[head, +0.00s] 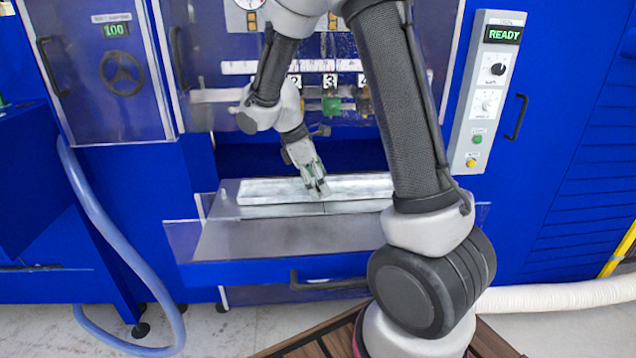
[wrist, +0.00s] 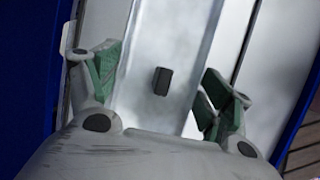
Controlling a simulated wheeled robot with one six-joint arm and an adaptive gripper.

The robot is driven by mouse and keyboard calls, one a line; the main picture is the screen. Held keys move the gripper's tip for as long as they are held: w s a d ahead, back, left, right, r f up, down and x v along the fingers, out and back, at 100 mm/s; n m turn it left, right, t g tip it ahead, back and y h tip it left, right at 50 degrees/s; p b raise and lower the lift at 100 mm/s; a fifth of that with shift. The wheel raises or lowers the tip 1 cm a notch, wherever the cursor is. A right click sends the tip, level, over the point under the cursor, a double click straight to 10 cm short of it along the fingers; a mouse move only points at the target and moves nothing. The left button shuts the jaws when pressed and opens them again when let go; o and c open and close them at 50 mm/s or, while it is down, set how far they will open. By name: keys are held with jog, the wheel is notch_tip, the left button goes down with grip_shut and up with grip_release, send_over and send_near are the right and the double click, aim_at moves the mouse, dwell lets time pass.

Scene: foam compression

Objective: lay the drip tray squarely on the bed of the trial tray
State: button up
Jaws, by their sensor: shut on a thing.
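The drip tray (head: 262,190) is a long, shallow, pale metal tray, lying crosswise over the back part of the trial tray. My gripper (head: 317,188) reaches down at its middle and is shut on it across its width. In the wrist view the drip tray (wrist: 172,45) runs between the green-padded fingers, with a small dark block on its surface. The trial tray (head: 290,240) is a grey metal bed in front of the blue machine. The drip tray looks roughly parallel to the bed. Whether its underside touches the bed cannot be told. My arm hides the right end.
The front half of the bed is bare. A control panel (head: 487,90) reading READY is at right. A blue hose (head: 100,225) hangs at left.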

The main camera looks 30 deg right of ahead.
jog(key=o, duration=1.3)
jog(key=shift+f, duration=0.1)
jog(key=shift+c, duration=0.2)
jog(key=v, duration=1.2)
jog(key=s+d+r+m+t+y, duration=0.2)
jog(key=s+m, duration=0.4)
jog(key=s, duration=0.5)
jog(key=s+d+r+m+t+y, duration=0.2)
jog(key=s+m, duration=0.5)
jog(key=s, duration=0.5)
jog(key=shift+s+d+r+t, duration=0.2)
jog(key=shift+d+r+t, duration=0.45)
jog(key=shift+r+t, duration=0.35)
jog(key=shift+s+f, duration=0.1)
jog(key=shift+s, duration=0.05)
